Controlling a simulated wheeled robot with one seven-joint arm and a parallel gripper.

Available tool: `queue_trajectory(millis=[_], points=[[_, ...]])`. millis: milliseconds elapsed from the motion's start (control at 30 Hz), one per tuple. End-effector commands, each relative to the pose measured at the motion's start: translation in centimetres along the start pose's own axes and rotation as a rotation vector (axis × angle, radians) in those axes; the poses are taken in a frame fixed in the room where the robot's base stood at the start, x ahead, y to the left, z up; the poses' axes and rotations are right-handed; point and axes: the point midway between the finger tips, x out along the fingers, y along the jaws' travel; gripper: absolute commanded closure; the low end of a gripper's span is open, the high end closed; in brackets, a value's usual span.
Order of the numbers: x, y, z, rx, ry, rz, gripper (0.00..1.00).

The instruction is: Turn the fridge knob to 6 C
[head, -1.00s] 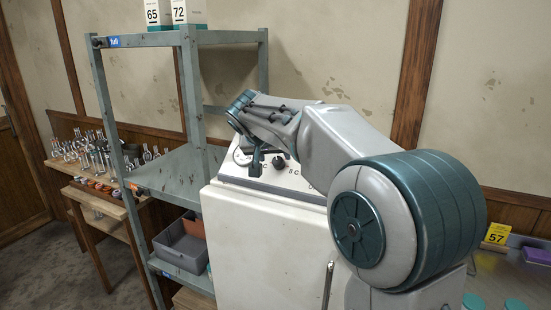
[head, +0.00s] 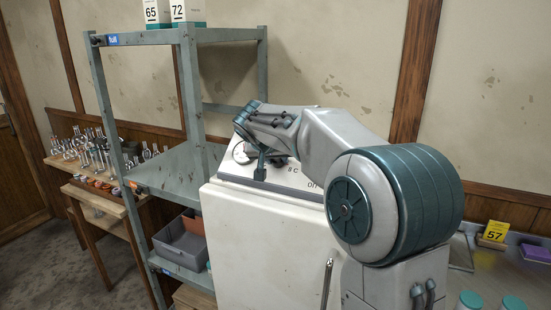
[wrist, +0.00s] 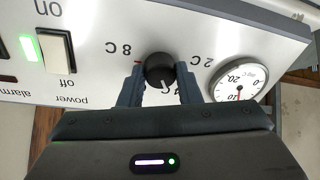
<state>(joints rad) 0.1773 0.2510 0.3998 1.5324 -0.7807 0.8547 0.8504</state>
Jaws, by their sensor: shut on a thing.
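The white fridge (head: 262,240) stands in the middle of the head view, with a control panel (head: 310,183) on top. In the wrist view the panel appears upside down. The round black knob (wrist: 160,68) sits between the marks "8 C" (wrist: 120,48) on the left and "2 C" (wrist: 202,61) on the right. A white line shows at the knob's lower edge; its exact setting is hard to read. My gripper (wrist: 161,84) is shut on the knob, one finger on each side. In the head view my gripper (head: 261,165) hides the knob.
A round gauge (wrist: 239,79) is close to the gripper's right finger in the wrist view. A power switch (wrist: 58,51) with a green light is at the left. A grey-green metal shelf (head: 180,172) stands close left of the fridge.

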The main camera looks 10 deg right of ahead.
Motion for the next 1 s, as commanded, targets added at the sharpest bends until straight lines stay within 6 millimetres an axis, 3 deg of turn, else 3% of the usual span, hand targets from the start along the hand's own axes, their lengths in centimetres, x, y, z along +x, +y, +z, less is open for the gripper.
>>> queue_trajectory(millis=[367, 1000], points=[[0.39, -0.31, 0.38, 0.141, 0.014, 0.010, 0.92], [0.17, -0.47, 0.20, 0.715, 0.048, 0.076, 0.92]])
